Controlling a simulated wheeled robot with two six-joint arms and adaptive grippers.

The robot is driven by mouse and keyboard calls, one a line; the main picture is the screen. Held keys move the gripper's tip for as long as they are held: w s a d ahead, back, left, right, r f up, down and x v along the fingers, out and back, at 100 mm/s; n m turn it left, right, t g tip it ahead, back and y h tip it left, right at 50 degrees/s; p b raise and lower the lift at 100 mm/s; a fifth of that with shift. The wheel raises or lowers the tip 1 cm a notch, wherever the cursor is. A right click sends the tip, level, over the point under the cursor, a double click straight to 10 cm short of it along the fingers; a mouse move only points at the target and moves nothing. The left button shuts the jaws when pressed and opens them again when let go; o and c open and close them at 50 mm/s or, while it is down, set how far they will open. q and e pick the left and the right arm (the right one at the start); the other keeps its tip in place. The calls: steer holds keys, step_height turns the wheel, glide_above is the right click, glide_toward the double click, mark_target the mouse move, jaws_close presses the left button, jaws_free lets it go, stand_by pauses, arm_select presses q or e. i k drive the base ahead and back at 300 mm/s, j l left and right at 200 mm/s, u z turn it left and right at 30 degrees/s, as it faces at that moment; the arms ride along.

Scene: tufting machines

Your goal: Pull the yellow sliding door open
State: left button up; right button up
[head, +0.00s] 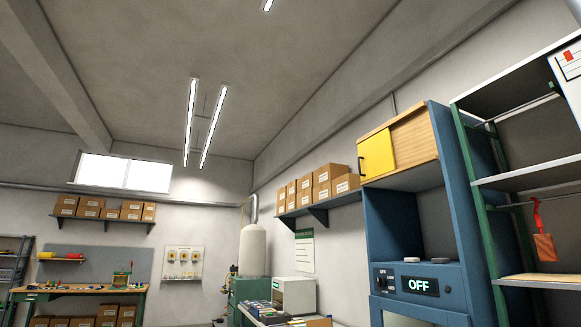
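The yellow sliding door (377,156) is on the left part of the front of a wooden cabinet (414,136). The cabinet sits at the top of a blue machine frame (457,190). A dark handle (360,165) is at the door's left edge. A slatted wooden panel fills the front to the right of the door. Neither of my grippers shows in the head view, and nothing touches the door.
A grey shelf rack with green posts (480,190) stands right of the machine. A panel reading OFF (419,285) is low on the machine. Boxes on a wall shelf (318,205) are to the left. A workbench (80,291) stands far left.

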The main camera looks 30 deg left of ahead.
mark_target(376, 156)
steer(key=u, duration=0.5)
steer(key=i+j, duration=0.95)
steer(key=i, duration=0.25)
steer(key=i+j, duration=0.5)
steer(key=i+j+u, duration=0.1)
steer(key=i+j, duration=0.35)
steer(key=i, duration=0.2)
steer(key=i+j, duration=0.45)
steer(key=i, duration=0.15)
